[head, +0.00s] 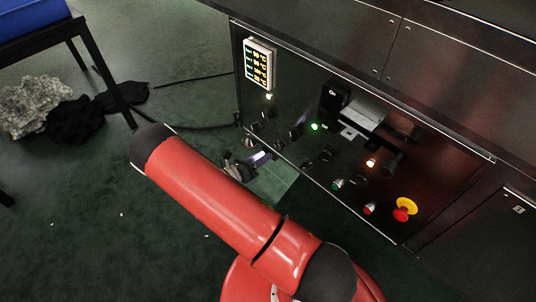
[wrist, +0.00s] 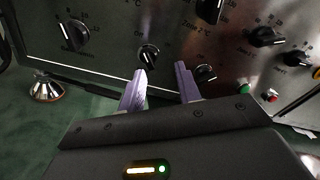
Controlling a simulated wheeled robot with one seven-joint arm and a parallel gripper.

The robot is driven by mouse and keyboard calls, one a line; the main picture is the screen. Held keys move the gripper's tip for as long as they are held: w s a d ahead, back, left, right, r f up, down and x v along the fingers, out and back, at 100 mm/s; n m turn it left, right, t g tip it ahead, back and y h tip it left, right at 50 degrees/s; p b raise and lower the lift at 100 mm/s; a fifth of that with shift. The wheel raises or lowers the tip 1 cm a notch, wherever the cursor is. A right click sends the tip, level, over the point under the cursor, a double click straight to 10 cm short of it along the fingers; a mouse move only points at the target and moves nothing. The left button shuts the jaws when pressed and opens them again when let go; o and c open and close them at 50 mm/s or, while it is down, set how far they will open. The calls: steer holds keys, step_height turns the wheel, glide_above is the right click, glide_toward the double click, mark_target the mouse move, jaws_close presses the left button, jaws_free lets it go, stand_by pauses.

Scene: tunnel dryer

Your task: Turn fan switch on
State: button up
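The dark control panel (head: 300,115) carries several black rotary knobs. No readable label marks which one is the fan switch. In the wrist view, a small black knob (wrist: 148,56) with a white pointer line sits just beyond my left fingertip. A second small black knob (wrist: 206,74) is just right of my right fingertip. My gripper (wrist: 160,78) has two purple fingers, spread apart with nothing between them. In the head view my gripper (head: 261,156) is at the lower left of the panel, partly hidden by my arm.
More knobs (wrist: 265,37) and a green button (wrist: 243,87) lie to the right.

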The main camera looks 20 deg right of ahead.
mark_target(279, 145)
steer(key=w+d+f+n+t, duration=0.1)
steer(key=w+d+f+n, duration=0.1)
steer(key=d, duration=0.4)
steer(key=shift+w+d+f+t+b, duration=0.2)
steer(key=shift+w+d+t+b, duration=0.15)
steer(key=shift+w, duration=0.2)
steer(key=c, duration=0.7)
